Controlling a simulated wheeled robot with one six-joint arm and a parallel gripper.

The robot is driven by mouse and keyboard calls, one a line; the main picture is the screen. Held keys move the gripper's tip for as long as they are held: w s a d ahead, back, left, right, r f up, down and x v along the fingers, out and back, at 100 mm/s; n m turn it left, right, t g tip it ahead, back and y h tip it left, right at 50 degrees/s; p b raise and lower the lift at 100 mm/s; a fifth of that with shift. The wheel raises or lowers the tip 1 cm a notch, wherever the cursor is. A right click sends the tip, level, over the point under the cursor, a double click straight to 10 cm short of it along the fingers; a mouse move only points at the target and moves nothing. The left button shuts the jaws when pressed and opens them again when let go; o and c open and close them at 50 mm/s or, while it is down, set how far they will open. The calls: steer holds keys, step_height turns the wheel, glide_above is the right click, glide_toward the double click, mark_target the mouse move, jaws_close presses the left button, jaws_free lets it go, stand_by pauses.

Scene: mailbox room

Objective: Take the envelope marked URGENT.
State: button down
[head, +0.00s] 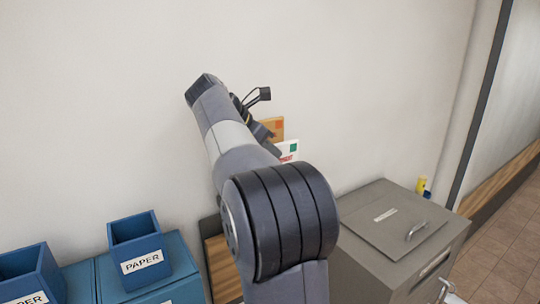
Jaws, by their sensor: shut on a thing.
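A white envelope (289,152) with a green stamp and a red marking shows to the right of my arm in the head view. The marking is too small to read. An orange-brown envelope (274,125) with a red stamp stands just above and behind it. My gripper (270,147) is mostly hidden behind my forearm, beside these envelopes. It is shut on an envelope, but the fingertips are covered, so I cannot tell for certain which one. The lower parts of both envelopes, and whatever supports them, are hidden by my arm.
A grey metal cabinet (376,235) with a handled lid stands at right, with a small yellow item (421,184) at its back corner. Blue boxes labelled PAPER (140,243) stand at lower left. A wooden panel (218,262) shows left of my arm. The wall is close behind.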

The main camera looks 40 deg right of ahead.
step_height(320, 180, up, 9)
steer(key=shift+r, duration=0.35)
steer(key=shift+s, duration=0.1)
stand_by(0.3)
